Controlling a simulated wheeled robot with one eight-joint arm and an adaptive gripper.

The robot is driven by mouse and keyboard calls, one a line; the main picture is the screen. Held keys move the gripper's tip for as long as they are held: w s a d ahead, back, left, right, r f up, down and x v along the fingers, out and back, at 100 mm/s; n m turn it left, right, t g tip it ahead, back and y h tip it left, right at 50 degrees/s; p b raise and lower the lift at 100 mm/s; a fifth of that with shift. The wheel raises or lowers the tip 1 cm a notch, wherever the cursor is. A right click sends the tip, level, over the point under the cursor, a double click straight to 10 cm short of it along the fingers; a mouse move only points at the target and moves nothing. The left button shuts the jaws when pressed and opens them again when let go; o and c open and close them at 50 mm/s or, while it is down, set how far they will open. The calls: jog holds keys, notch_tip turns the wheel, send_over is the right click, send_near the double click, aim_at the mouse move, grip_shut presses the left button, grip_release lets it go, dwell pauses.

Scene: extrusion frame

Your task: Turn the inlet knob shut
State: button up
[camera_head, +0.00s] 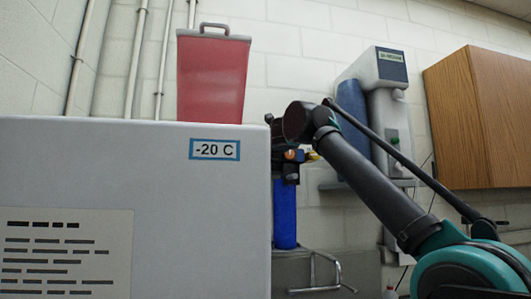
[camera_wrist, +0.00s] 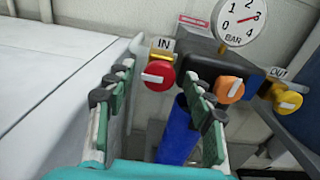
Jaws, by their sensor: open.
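The inlet knob (camera_wrist: 160,75) is red and round with a white bar, beside the "IN" label (camera_wrist: 163,44) in the wrist view. Its bar lies nearly level. My gripper (camera_wrist: 158,90) is open, with one finger on either side of the knob in the picture. I cannot tell whether the fingertips touch it or stop short. An orange knob (camera_wrist: 230,89) and a yellow knob (camera_wrist: 287,101) by the "OUT" label (camera_wrist: 279,72) sit to the right. In the head view my wrist hides the red knob; the orange knob (camera_head: 292,154) shows.
A pressure gauge (camera_wrist: 240,20) marked BAR sits above the orange knob, its red needle near 3. A blue cylinder (camera_head: 285,215) stands below the knobs. A white "-20 C" freezer (camera_head: 200,210) closes off the left, with a red container (camera_head: 212,80) on top.

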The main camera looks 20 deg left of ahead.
jog(key=shift+a, duration=0.1)
jog(key=c, duration=1.1)
jog(key=shift+m, duration=0.4)
jog(key=m, duration=1.7)
jog(key=shift+w+d+f, duration=0.15)
jog(key=shift+d+f, duration=0.05)
